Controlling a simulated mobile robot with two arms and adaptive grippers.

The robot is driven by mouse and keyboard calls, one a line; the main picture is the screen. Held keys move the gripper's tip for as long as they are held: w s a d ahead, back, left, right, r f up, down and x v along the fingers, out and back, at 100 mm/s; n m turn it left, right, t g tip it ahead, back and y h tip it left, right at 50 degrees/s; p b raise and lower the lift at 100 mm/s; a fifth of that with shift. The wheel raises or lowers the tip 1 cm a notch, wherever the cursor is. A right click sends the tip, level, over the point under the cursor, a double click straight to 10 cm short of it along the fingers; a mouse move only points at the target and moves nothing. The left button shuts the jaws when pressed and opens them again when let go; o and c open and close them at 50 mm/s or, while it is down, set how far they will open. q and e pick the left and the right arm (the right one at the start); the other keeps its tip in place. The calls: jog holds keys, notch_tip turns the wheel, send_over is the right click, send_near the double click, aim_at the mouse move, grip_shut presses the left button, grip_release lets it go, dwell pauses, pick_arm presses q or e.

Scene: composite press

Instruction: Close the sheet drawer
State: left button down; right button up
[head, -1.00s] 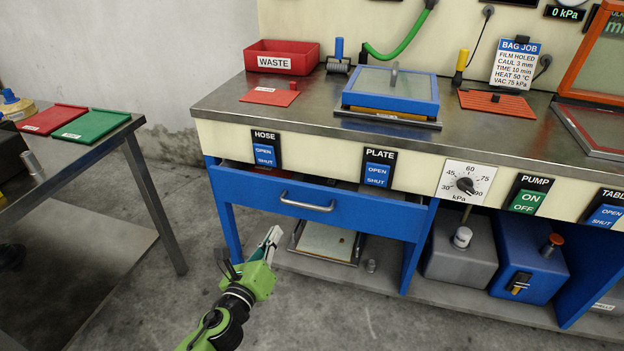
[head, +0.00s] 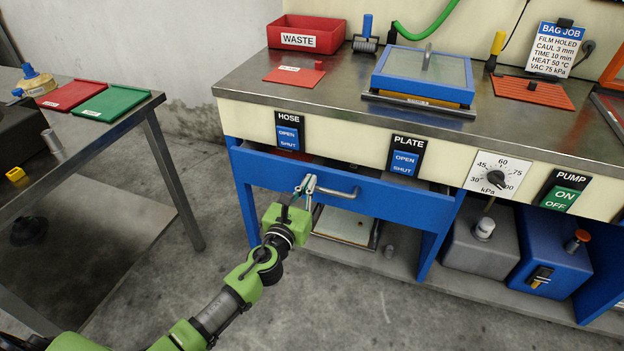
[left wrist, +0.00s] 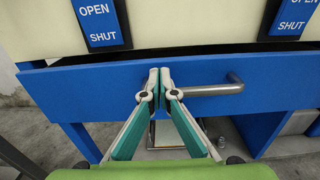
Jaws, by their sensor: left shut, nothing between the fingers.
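The sheet drawer (head: 398,205) is blue with a metal bar handle (head: 338,192) on its front. It stands partly open under the bench top, with a dark gap behind its front panel. My left gripper (head: 307,183) is shut and empty, with its tips at the drawer front by the left end of the handle. In the left wrist view the gripper tips (left wrist: 159,72) meet in front of the blue drawer front (left wrist: 80,88), and the handle (left wrist: 215,89) runs off to their right. I cannot tell whether the tips touch the panel. My right gripper is not in view.
The bench top (head: 300,98) overhangs the drawer, with HOSE (head: 289,132) and PLATE (head: 405,156) switches on its front edge. A lower shelf (head: 400,268) holds a framed tray (head: 345,227). A side table (head: 150,100) stands left, with open floor between.

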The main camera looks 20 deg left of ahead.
aim_at(315, 172)
pick_arm(q)
jog(key=shift+w, duration=1.35)
jog(key=w+b, duration=0.1)
jog(key=w, duration=0.3)
jog(key=shift+d, duration=0.15)
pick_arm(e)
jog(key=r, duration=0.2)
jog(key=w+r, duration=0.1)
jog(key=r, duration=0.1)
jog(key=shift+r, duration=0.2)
pick_arm(q)
jog(key=shift+s, duration=0.1)
